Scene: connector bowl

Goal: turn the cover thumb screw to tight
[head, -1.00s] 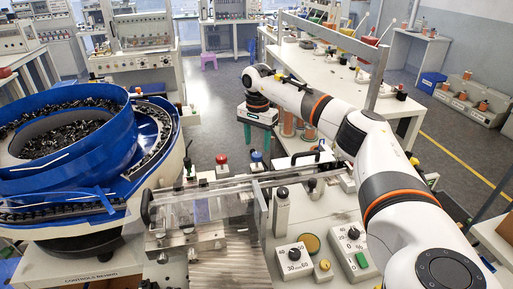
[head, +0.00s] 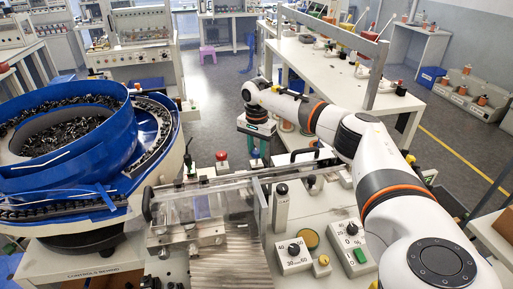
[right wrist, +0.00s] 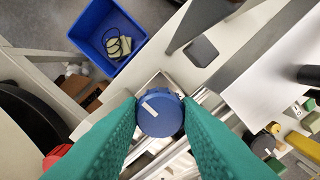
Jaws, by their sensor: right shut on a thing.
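The cover thumb screw is a round blue knob (right wrist: 161,116) with a white mark on its top, seen from above in the right wrist view. The mark runs from near the middle toward the knob's upper-left edge. The two green fingers of my right gripper (right wrist: 160,118) are shut on the knob from both sides. In the head view my right gripper (head: 258,149) points down at the far end of the clear cover (head: 215,195), and its fingers mostly hide the knob. My left gripper is not in view.
A red knob (head: 221,158) stands just left of my right gripper in the head view. A blue bowl feeder (head: 95,180) full of small dark parts fills the left. Control boxes with dials (head: 293,256) sit at the front. A blue bin (right wrist: 108,38) lies below at upper left.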

